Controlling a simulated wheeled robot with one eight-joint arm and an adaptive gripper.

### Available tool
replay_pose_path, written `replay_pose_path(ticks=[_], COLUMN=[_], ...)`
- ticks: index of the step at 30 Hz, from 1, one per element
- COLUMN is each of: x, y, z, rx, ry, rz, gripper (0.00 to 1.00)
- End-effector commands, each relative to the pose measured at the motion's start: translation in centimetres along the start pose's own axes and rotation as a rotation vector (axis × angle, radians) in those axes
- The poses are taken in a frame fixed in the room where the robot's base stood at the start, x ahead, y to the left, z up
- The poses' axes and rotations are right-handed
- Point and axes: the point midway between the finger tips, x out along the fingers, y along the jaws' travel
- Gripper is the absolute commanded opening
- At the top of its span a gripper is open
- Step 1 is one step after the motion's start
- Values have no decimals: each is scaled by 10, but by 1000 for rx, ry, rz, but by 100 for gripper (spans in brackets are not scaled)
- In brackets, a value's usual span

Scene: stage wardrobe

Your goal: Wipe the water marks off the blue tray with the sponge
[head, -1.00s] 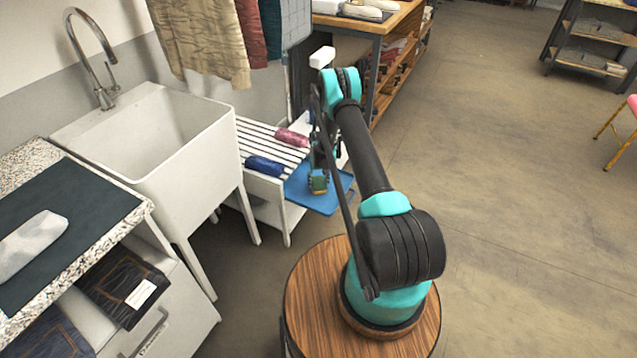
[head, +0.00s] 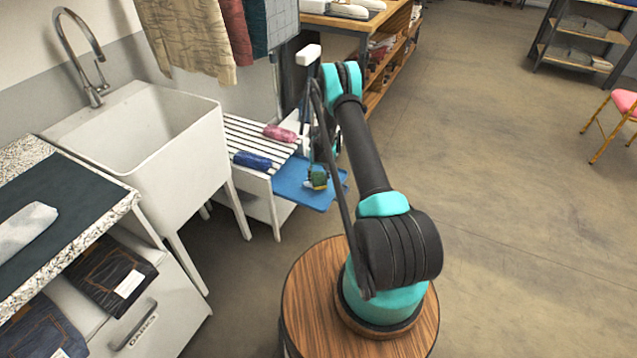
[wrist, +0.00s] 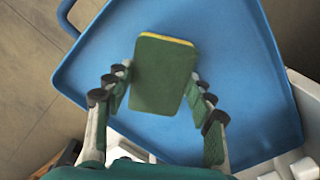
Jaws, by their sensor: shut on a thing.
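The blue tray (head: 292,190) lies at the front right end of the white slatted rack beside the sink. It fills much of the wrist view (wrist: 245,60), with a raised rim and a handle opening at upper left. My gripper (wrist: 160,82) is shut on the sponge (wrist: 163,75), a green block with a yellow edge, and holds it over the tray. In the head view the sponge (head: 318,180) is over the tray's right part. I cannot tell whether it touches the surface. No water marks can be made out; the sponge hides part of the tray.
A blue roll (head: 252,160) and a pink roll (head: 280,133) lie on the slatted rack (head: 240,132) next to the tray. The white sink (head: 160,140) stands left, with garments (head: 205,40) hanging behind. The floor to the right is open, with a pink chair (head: 622,102) far right.

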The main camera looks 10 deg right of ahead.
Motion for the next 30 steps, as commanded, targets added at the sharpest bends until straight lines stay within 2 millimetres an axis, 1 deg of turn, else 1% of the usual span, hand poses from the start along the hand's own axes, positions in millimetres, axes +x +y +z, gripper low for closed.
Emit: replay_pose_path(ticks=[3,16,21,30], x=[-11,-49,-55,-55], y=[0,1,1,1], z=[-3,-10,-11,-11], rx=[0,0,0,0], ry=[0,1,1,1], rz=[0,0,0,0], gripper=[20,20,20,20])
